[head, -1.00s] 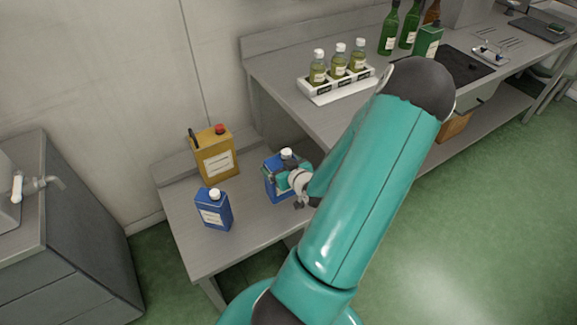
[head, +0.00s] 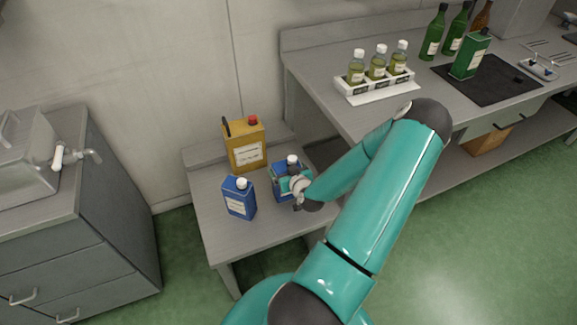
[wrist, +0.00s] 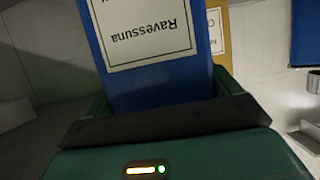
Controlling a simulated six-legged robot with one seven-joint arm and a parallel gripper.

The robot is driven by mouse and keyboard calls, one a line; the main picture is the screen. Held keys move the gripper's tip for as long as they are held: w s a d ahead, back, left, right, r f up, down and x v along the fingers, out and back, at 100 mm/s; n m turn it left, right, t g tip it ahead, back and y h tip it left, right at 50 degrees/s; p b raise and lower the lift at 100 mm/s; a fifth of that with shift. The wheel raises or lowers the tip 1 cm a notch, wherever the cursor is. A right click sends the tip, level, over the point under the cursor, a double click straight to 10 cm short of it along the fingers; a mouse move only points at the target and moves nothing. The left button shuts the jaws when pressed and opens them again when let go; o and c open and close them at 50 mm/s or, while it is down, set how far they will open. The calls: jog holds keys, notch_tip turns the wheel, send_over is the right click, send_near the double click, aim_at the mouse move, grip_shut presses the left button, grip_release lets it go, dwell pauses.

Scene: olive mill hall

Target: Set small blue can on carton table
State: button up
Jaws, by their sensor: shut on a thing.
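My gripper (head: 298,187) is shut on a blue can (head: 279,197) with a white cap, upright over the right part of a low grey table (head: 262,236). I cannot tell whether its base touches the top. In the wrist view the blue can (wrist: 152,80) fills the space between the jaws, with a white label reading "Ravessuna" upside down. A second blue can (head: 240,199) with a white cap stands on the low table to the left. I cannot tell which surface is the carton table.
A yellow can (head: 246,147) with a red cap stands at the low table's back, close behind both blue cans. A higher counter (head: 372,122) at right holds a white rack (head: 376,88) of bottles. A grey cabinet (head: 95,230) stands at left. The low table's front is bare.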

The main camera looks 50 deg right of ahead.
jog(key=shift+w+f, duration=0.1)
jog(key=shift+f, duration=0.55)
jog(key=o, duration=1.8)
jog(key=shift+f, duration=0.1)
jog(key=v, duration=1.2)
